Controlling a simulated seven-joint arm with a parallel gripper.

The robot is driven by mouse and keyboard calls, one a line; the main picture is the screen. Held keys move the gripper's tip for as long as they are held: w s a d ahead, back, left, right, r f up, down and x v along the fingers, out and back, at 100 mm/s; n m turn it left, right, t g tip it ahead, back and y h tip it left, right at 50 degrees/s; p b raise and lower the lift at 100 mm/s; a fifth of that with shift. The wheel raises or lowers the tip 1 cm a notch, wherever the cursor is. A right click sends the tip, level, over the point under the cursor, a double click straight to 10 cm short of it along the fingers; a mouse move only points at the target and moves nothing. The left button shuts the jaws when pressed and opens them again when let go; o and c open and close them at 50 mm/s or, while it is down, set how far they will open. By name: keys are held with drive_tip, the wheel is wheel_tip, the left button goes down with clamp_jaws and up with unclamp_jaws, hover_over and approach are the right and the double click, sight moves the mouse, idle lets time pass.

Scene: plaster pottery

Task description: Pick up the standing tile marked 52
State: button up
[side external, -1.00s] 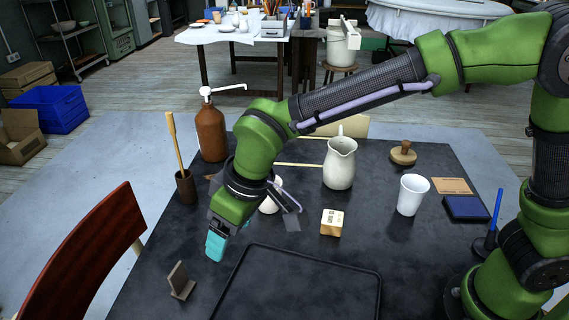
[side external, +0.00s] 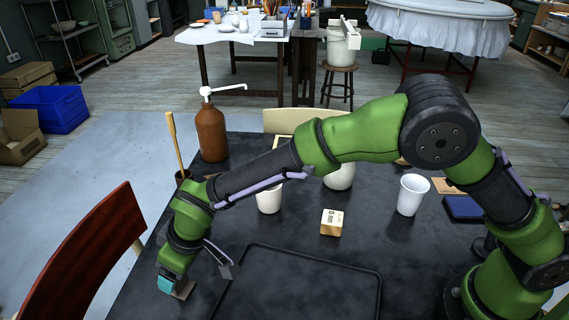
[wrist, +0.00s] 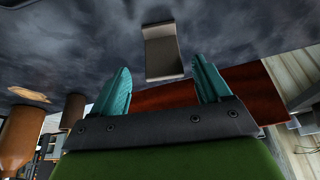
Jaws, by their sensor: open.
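The standing tile (side external: 184,290) is a small grey-brown slab on a low foot, near the front left of the dark table. In the side view my gripper (side external: 166,284) is low beside it, and its teal finger covers part of it. In the wrist view the tile (wrist: 163,50) lies ahead, centred between the two teal fingers of my gripper (wrist: 161,68). The fingers are apart with nothing held between them. I cannot read any number on the tile.
A black tray (side external: 300,254) lies right of the tile. A marked wooden block (side external: 331,222), a white cup (side external: 411,195) and a cream pot (side external: 268,201) stand farther off. A brown bottle (side external: 211,133) is at the back left. A red-brown chair (side external: 85,255) stands by the left edge.

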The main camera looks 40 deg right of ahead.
drive_tip(key=shift+s+x, duration=0.2)
drive_tip(key=shift+x, duration=2.5)
drive_tip(key=shift+a, duration=0.15)
drive_tip(key=c, duration=1)
drive_tip(key=shift+c, duration=0.2)
drive_tip(key=shift+r, duration=0.1)
